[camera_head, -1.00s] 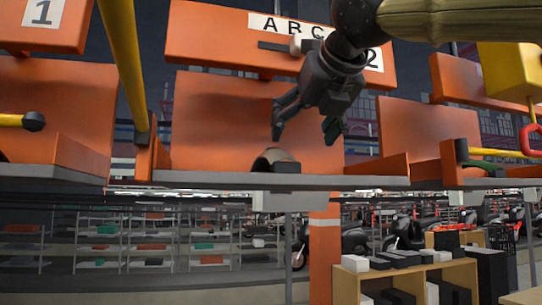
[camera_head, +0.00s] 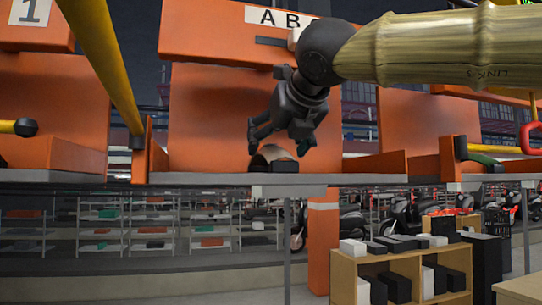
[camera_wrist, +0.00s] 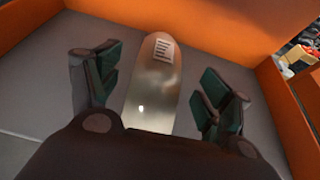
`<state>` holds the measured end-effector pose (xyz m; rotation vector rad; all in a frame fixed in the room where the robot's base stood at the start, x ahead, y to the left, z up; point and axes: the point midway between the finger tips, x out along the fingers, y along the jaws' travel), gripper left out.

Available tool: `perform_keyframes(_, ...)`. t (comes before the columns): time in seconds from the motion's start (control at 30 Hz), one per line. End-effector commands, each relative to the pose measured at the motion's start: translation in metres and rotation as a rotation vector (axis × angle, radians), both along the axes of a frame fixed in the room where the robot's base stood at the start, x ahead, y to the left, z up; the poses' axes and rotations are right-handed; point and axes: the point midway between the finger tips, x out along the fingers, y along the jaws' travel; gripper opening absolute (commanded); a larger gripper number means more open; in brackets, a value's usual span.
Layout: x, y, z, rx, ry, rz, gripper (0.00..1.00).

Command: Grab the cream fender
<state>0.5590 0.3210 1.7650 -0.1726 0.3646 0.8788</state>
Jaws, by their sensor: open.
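The cream fender (camera_wrist: 153,88) lies on the grey conveyor surface in the wrist view, long and curved with a rounded far end and a small printed label. My gripper (camera_head: 277,138) is open just above the fender in the head view. In the wrist view, the green-padded fingers of my gripper (camera_wrist: 159,92) stand on either side of the fender, apart from it. The near end of the fender is hidden behind my gripper body.
Orange panels (camera_head: 215,110) wall the bay behind and at the sides. A yellow pole (camera_head: 103,62) stands to the left. A low orange divider (camera_head: 383,166) is at the right. A wooden shelf (camera_head: 345,272) with boxes stands below, beyond the conveyor (camera_head: 225,179).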

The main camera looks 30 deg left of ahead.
Motion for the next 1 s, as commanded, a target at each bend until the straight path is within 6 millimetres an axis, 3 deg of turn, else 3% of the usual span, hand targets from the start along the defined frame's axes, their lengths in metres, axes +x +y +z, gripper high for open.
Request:
perform_keyframes(0.23,0.019,0.021,-0.009,-0.002,0.001,0.0,0.79)
perform_keyframes(0.5,0.021,0.023,-0.012,-0.001,0.001,0.0,0.79)
perform_keyframes(0.83,0.021,0.023,-0.012,-0.001,0.001,0.0,0.18)
perform_keyframes(1.0,0.021,0.023,-0.012,0.0,0.0,0.0,0.18)
